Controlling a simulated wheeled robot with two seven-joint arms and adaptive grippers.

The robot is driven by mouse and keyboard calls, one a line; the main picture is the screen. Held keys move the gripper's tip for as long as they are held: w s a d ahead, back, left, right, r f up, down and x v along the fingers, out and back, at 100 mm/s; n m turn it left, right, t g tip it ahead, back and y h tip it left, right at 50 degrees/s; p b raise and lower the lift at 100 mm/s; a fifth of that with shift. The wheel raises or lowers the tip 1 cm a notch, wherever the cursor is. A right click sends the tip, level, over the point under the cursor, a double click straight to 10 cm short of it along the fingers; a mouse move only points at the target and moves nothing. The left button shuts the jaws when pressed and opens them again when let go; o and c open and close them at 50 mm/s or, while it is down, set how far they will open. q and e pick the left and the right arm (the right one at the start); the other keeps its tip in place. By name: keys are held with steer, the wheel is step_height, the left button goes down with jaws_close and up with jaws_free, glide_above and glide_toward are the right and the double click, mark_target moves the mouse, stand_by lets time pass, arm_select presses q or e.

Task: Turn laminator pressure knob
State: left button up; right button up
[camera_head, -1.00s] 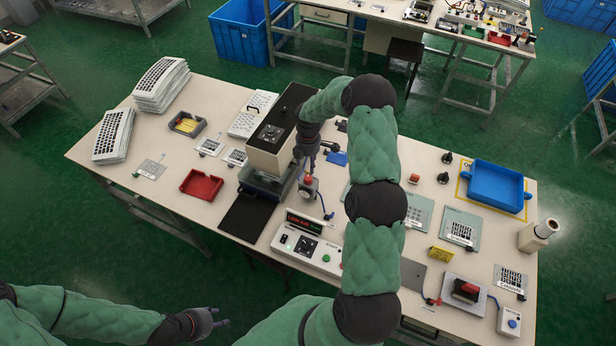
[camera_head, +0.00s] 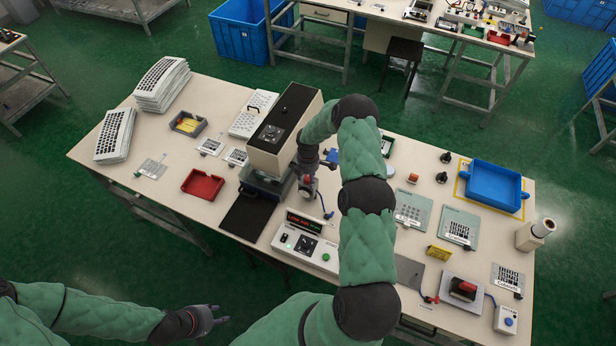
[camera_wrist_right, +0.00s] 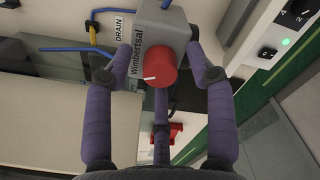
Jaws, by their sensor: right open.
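A red round knob with a white mark (camera_wrist_right: 160,67) sits on a grey block labelled Wimbertsal (camera_wrist_right: 155,25), with a DRAIN label beside it. In the head view the red knob (camera_head: 307,180) is beside the beige and black machine (camera_head: 262,158). My right gripper (camera_head: 307,172) is at the knob. In the right wrist view its purple fingers (camera_wrist_right: 160,85) are spread open, two flanking the knob left and right and one below it. I cannot tell whether they touch it. My left gripper (camera_head: 218,317) is open and empty, off the table's front edge.
A white control box (camera_head: 306,246) with a lit display stands in front of the knob. A blue hose (camera_head: 326,208) runs nearby. A black plate (camera_head: 248,213) and red tray (camera_head: 202,184) lie to the left. A blue bin (camera_head: 492,187) is at the right.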

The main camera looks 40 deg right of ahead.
jaws_close()
steer(key=shift+m+b, duration=0.3)
steer(key=shift+b, duration=0.25)
steer(key=m+b, duration=0.7)
steer(key=b, duration=0.2)
steer(key=shift+f, duration=0.2)
steer(key=shift+r+m+b, duration=0.2)
steer(key=shift+m+b, duration=1.35)
steer(key=shift+m, duration=0.35)
